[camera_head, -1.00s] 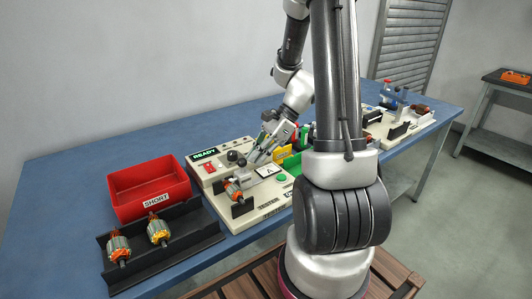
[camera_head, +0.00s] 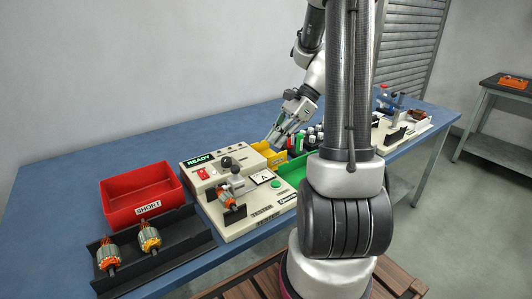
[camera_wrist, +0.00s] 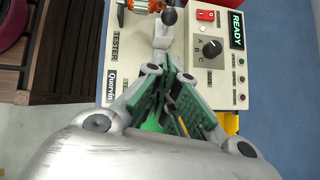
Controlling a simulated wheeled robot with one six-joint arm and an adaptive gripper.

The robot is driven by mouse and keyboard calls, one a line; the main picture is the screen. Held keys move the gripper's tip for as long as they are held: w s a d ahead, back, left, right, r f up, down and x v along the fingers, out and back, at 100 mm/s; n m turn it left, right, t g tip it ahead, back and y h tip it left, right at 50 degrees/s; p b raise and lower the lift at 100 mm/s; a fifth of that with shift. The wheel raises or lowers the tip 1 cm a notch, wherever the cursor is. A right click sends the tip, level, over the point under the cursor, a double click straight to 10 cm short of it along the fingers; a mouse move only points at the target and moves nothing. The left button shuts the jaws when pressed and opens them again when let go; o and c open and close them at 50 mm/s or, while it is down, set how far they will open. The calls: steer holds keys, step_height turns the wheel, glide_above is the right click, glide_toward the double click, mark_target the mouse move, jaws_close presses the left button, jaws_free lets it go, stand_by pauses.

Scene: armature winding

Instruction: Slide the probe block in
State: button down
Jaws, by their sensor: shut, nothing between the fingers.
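The probe block (camera_head: 237,184), a grey block with a black ball knob, sits on the cream tester (camera_head: 258,215) right beside the armature (camera_head: 227,197) in its cradle. It also shows in the wrist view (camera_wrist: 162,38), at the top next to the copper-wound armature (camera_wrist: 146,5); I cannot tell whether the two touch. My gripper (camera_head: 271,140) is shut and empty, above the back right part of the tester, apart from the block. Its green-padded fingers point towards the block in the wrist view (camera_wrist: 172,70).
The tester's READY panel (camera_head: 201,160), red switch and dial are at its back left. A red SHORT bin (camera_head: 115,206) and a black rack (camera_head: 186,232) with two armatures stand to the left. Yellow and green bins (camera_head: 290,172) lie to the right of the tester. The blue table is clear behind.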

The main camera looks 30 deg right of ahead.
steer(key=shift+v, duration=1.35)
